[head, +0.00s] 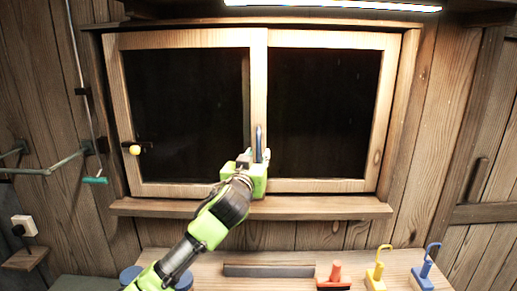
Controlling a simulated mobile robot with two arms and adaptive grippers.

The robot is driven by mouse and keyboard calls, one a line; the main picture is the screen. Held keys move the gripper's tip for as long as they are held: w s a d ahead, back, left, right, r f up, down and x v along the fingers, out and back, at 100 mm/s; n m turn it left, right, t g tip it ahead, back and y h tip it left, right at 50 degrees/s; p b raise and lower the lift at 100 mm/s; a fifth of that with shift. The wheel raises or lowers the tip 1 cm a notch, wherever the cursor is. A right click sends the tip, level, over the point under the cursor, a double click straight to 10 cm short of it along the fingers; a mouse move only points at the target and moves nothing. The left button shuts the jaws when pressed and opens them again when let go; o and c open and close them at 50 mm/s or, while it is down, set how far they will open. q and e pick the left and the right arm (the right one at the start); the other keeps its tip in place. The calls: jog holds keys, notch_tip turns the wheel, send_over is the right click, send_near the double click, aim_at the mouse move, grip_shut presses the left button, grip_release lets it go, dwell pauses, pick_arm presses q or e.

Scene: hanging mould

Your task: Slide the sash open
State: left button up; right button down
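A wooden window has two framed dark panes, and the sash (258,75) has its upright stile at the middle. My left gripper (254,158), green and grey, comes up from the lower left and is at the lower end of the handle. Its body hides the bottom of the stile. I cannot tell whether its fingers are closed around the handle or only beside it. A yellow-knobbed black latch (135,149) is on the frame's left side. My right gripper is not in view.
A wooden sill (330,207) juts out below the window. The bench (215,264) below holds a grey bar (268,270), a red-handled tool (335,275), and yellow (378,268) and blue (425,266) hooked tools. A green-ended rod (95,180) is at the left wall.

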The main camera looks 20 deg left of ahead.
pick_arm(q)
jog(key=shift+w+a, duration=0.1)
jog(key=shift+w, duration=0.95)
grip_shut()
